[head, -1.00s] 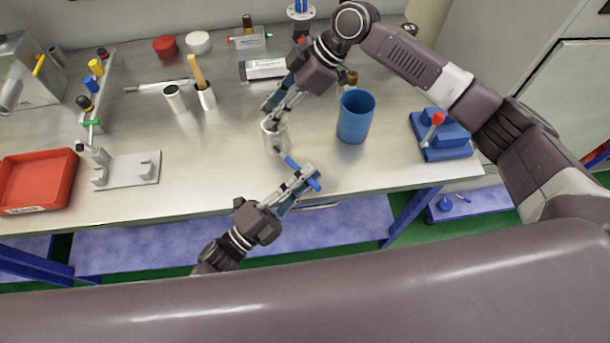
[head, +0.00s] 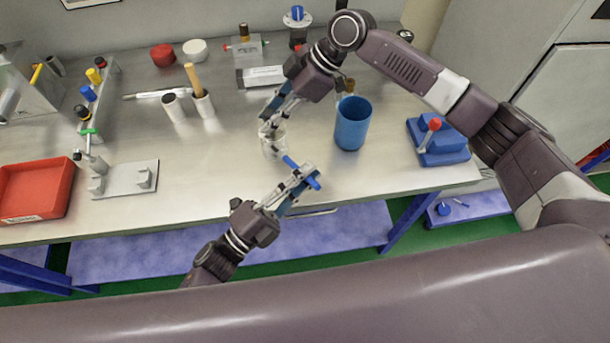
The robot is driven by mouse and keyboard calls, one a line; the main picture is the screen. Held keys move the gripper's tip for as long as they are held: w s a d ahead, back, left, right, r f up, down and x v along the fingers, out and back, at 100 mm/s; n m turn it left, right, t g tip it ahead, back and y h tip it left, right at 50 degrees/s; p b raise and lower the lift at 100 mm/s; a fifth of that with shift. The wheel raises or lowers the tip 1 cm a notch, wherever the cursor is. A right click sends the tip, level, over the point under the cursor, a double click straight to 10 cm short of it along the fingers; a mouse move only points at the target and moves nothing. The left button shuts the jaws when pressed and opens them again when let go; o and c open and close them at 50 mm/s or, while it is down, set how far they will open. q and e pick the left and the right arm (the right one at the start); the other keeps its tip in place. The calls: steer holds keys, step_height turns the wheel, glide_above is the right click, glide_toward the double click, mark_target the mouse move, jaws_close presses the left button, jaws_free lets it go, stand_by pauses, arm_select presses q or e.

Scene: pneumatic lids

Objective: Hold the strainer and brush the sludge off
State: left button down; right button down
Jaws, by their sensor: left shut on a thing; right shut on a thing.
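A small pale, see-through mesh-like cup, the strainer (head: 274,143), hangs in my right gripper (head: 270,124), which is shut on its upper part from above. A blue brush (head: 313,183) is held crosswise in my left gripper (head: 301,179), which is shut on its blue handle near the table's front edge. The brush's other end points up and left toward the strainer's lower right side. Whether they touch, I cannot tell. Sludge on the strainer is too small to make out.
A blue cup (head: 352,124) stands right of the strainer. A blue block with a red-knobbed lever (head: 441,147) is farther right. A grey fixture plate (head: 125,180) and a red tray (head: 36,190) are at the left. The table between plate and strainer is clear.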

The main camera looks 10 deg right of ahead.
arm_select(q)
steer(key=shift+f, duration=0.1)
arm_select(e)
steer(key=shift+s+f, duration=0.1)
arm_select(q)
steer(key=shift+f, duration=0.55)
steer(key=shift+f, duration=0.15)
steer(key=shift+f, duration=0.45)
steer(key=shift+f, duration=0.15)
steer(key=shift+f, duration=0.3)
steer(key=shift+s+f, duration=0.15)
steer(key=shift+f, duration=0.05)
steer(key=shift+f, duration=0.1)
